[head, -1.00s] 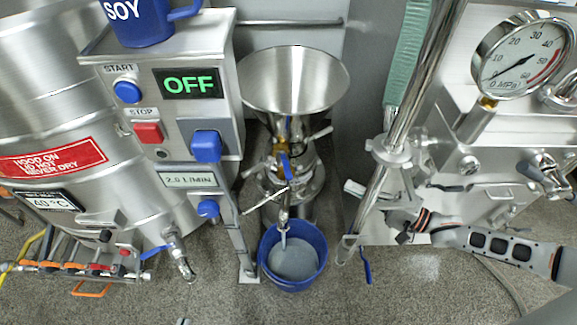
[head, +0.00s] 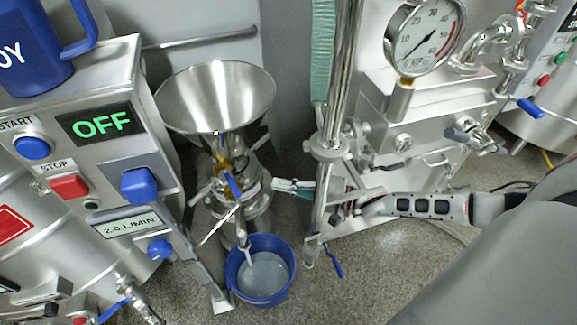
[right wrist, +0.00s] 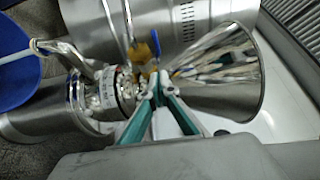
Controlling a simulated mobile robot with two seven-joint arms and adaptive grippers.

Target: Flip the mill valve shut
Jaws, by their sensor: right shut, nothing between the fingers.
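The colloid mill (head: 245,195) stands below a steel hopper (head: 217,92). Its valve has a blue lever (head: 233,185) next to a yellow part (head: 222,164). In the right wrist view the blue lever (right wrist: 157,33) and yellow part (right wrist: 142,53) show just beyond my fingertips. My right gripper (head: 276,185) comes in from the right, level with the lever and a little to its right in the head view. In the right wrist view the right gripper (right wrist: 158,78) has its tips together and is empty; I cannot tell whether they touch the valve. My left gripper is out of view.
A blue bucket (head: 262,272) with grey liquid stands under the mill's outlet. The control box (head: 97,150) at left reads OFF. A vertical steel pipe (head: 340,90) and a gauge machine (head: 410,115) stand right of the mill, close to my right arm.

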